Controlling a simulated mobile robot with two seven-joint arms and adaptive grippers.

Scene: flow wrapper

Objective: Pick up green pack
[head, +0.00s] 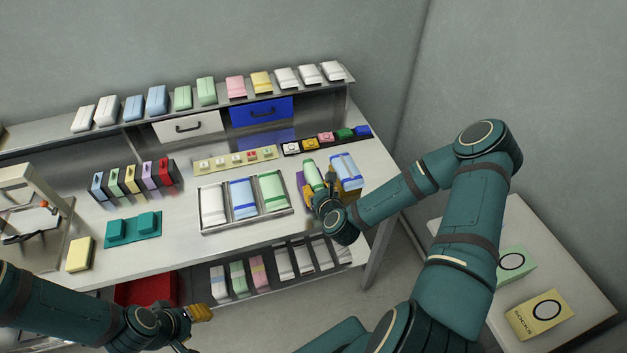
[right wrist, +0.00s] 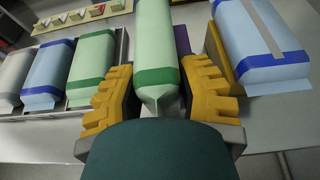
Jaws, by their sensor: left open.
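A green pack (head: 313,175), light green with a darker green band near its end, is at the right part of the bench. It also shows in the right wrist view (right wrist: 156,45), lengthwise between the yellow fingers. Whether the pack touches the bench is hidden. In the head view the right gripper (head: 320,198) partly covers its lower end. My left gripper (head: 202,313) is open and empty, in front of the bench at the lower left.
A tray (head: 246,221) holds white, blue and green packs left of my right gripper. A blue-and-white pack (head: 346,171) lies close on the right. Small coloured boxes (head: 325,138) stand behind. A shelf (head: 220,102) with several packs runs along the back.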

